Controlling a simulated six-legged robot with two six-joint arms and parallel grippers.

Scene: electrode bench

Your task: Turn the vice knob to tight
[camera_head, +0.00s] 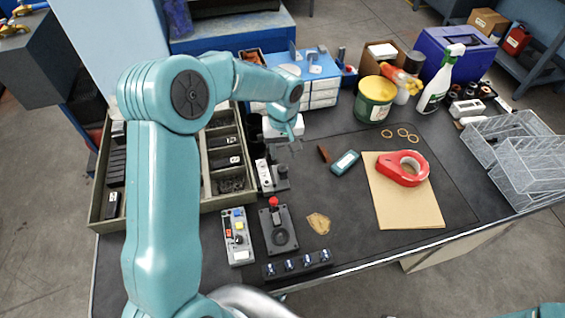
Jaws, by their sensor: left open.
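My left arm reaches in from the left, and its open left gripper (287,150) points down over the bench. Just below it in the picture is a small dark fixture (268,187) with a pale plate on its left side. A dark round knob (282,170) stands on it; this looks like the vice knob, but it is small and its setting cannot be read. The gripper appears above and behind the knob, and I see no clear contact. The fingertips are small and dark against the mat. My right gripper is out of view.
Near the front are a button box (238,238), a red-topped joystick (278,230) and a strip of several knobs (297,264). A divided tray (222,204) lies left. A red tape dispenser (403,168) rests on brown card (400,208). Wire baskets (525,170) stand right. The central mat has room.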

